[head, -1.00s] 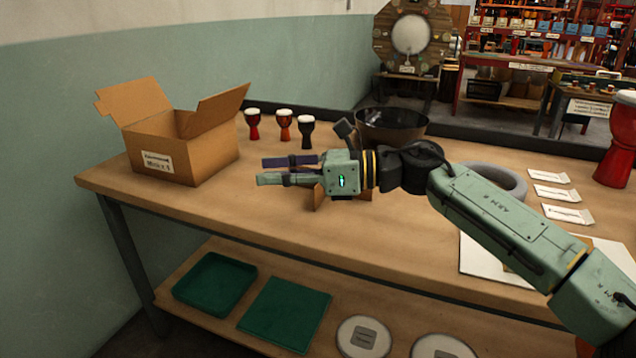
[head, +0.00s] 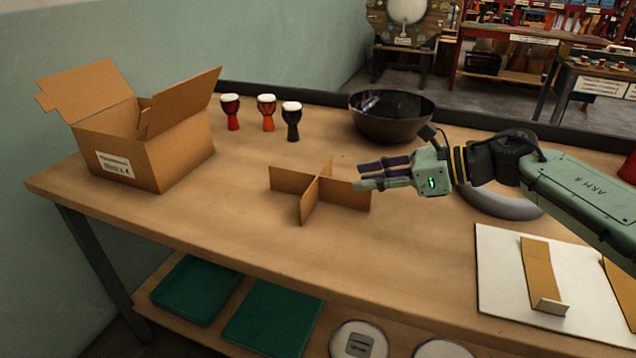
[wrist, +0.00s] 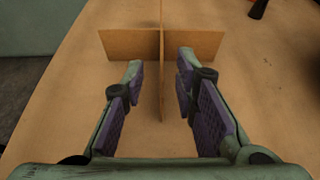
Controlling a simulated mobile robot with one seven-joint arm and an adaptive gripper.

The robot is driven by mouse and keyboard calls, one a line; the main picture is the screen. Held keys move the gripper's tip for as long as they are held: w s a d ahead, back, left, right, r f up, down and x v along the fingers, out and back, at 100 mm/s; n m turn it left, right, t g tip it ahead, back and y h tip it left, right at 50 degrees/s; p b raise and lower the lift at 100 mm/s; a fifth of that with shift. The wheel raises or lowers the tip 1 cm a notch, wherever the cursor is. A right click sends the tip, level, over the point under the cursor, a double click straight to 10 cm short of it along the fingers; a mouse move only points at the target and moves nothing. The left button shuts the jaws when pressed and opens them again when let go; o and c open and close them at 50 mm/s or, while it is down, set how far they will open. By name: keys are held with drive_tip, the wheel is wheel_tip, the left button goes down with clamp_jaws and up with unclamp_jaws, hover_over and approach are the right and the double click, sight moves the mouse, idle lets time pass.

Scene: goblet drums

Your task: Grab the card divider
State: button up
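The card divider (head: 314,187) is a brown cardboard cross standing upright on the workbench, right of the open box. In the wrist view the divider (wrist: 161,48) has one panel running lengthwise between my fingers and one panel crossing beyond the fingertips. My gripper (head: 362,174) is at the divider's right side in the head view, its fingers pointing left. In the wrist view my gripper (wrist: 158,62) is open, with a finger on each side of the lengthwise panel and visible gaps to it. Whether the fingers are low enough to flank the panel is hard to tell.
An open cardboard box (head: 158,158) stands at the left. Three small goblet drums (head: 268,112) and a dark bowl (head: 392,118) stand behind the divider. A grey ring (head: 497,201) and a white board (head: 502,282) lie to the right. The front bench surface is clear.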

sight(319, 187)
drive_tip(key=p+x, duration=0.1)
drive_tip(key=x, duration=0.6)
drive_tip(key=shift+w+a+f, duration=0.1)
drive_tip(key=shift+w+f, duration=0.05)
drive_tip(key=shift+f, duration=0.1)
drive_tip(key=shift+c, duration=0.2)
clamp_jaws()
